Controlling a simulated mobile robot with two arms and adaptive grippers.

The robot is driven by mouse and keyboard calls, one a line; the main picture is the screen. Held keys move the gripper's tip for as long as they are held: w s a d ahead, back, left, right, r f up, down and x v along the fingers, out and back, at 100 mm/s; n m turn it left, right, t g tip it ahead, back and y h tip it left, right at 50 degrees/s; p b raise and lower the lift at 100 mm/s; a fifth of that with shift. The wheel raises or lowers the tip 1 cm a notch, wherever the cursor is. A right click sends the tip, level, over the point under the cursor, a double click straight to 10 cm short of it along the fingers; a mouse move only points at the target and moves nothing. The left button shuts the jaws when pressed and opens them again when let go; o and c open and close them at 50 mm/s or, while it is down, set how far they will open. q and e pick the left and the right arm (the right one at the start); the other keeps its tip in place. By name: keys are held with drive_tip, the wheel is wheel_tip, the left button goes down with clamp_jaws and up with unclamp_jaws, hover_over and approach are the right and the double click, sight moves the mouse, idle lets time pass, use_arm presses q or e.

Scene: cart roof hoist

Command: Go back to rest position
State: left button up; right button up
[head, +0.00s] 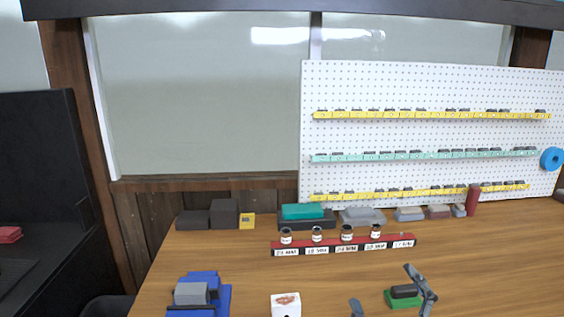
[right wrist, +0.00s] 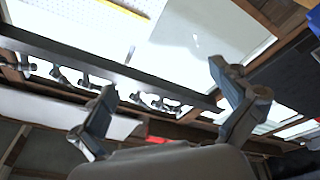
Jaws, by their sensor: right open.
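My right gripper (head: 382,284) shows at the bottom right of the head view, over the front part of the wooden table (head: 480,260). Its two fingers are spread apart with nothing between them. In the right wrist view the open fingers (right wrist: 162,78) point up toward the ceiling beam and window panes, and the space between them is empty. A green block with a dark top (head: 400,297) shows between the fingers in the head view; whether they touch it cannot be told. My left gripper is not in view.
A red rack (head: 343,247) with several small jars stands mid-table. A blue fixture with a grey block (head: 200,295) and a white box (head: 286,306) are at the front. Grey and teal boxes line the back, before a white pegboard (head: 430,135). The table's right side is clear.

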drive_tip(key=s+d+f+m+g+h, duration=0.3)
drive_tip(key=s+f+m+g, duration=0.1)
drive_tip(key=f, duration=0.5)
drive_tip(key=s+d+f+m+g+h, duration=0.2)
drive_tip(key=s+d+f+m+g, duration=0.15)
drive_tip(key=f, duration=0.55)
drive_tip(key=s+a+f+m+g+y, duration=0.1)
drive_tip(key=s+a+f+g, duration=0.1)
drive_tip(key=s+f+g, duration=0.5)
drive_tip(key=s+a+f+g+y, duration=0.1)
drive_tip(key=s+a+f+g, duration=0.1)
drive_tip(key=s+f, duration=0.5)
wheel_tip(320, 180, down, 22)
drive_tip(key=s+g, duration=0.1)
drive_tip(key=s, duration=0.2)
drive_tip(key=s+d+f+g, duration=0.1)
drive_tip(key=s+d+f, duration=0.2)
drive_tip(key=s+f, duration=1.4)
drive_tip(key=shift+d+f+h, duration=0.15)
drive_tip(key=shift+f+h, duration=0.1)
drive_tip(key=shift+h, duration=0.05)
drive_tip(key=shift+s+g, duration=0.1)
drive_tip(key=shift+g, duration=0.15)
